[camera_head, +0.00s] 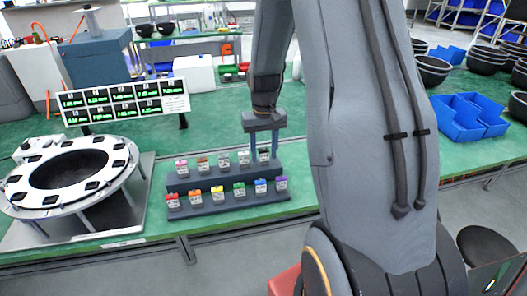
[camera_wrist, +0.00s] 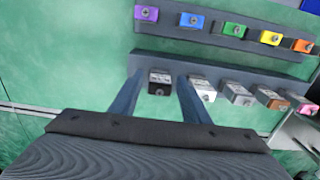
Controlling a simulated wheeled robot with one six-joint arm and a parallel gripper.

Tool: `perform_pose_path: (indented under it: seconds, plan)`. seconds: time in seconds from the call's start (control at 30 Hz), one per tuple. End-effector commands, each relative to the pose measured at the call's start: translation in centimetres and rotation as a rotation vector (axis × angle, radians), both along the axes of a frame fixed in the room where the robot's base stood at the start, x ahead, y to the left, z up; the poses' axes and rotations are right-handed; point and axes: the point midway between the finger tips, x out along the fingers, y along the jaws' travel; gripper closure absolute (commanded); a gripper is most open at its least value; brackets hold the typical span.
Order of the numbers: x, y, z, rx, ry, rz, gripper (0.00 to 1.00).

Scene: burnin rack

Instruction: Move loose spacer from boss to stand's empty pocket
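The dark two-step stand (camera_head: 227,203) stands mid-bench, with capped spacers in both rows. Its upper row has a pink-red spacer (camera_head: 181,168), then brown, grey and white ones, and a black-topped spacer (camera_head: 264,155) at the right end. My gripper (camera_head: 264,150) points down over that right end. In the wrist view, its two fingers stand apart on either side of the black-topped spacer (camera_wrist: 160,83), with small gaps visible. I cannot make out an empty pocket. The white ring fixture (camera_head: 118,146) with dark pads around it is at left; I cannot tell which holds a boss.
The lower row holds several coloured spacers, red to purple (camera_head: 281,183). A panel of green readouts (camera_head: 125,102) stands behind the ring fixture. Blue bins (camera_head: 465,118) and black bowls (camera_head: 432,70) are at right. Green bench between ring and stand is narrow.

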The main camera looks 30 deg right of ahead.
Motion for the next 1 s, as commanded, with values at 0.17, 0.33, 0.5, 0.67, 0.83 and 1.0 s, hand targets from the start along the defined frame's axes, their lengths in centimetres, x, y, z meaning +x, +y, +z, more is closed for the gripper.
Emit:
perform_pose_path:
  seconds: [0.17,0.33,0.5,0.67,0.83,1.0]
  plan:
    - [0.0,0.0,0.0,0.0,0.0,0.0,0.52]
    - [0.0,0.0,0.2,0.0,-0.001,0.0,0.52]
    - [0.1,0.0,1.6,-0.001,-0.004,0.0,0.52]
    - [0.2,0.0,4.1,-0.001,-0.005,0.0,0.52]
    - [0.1,0.0,6.4,-0.001,-0.004,0.0,0.52]
    - [0.0,0.0,7.6,0.0,-0.001,0.0,0.52]
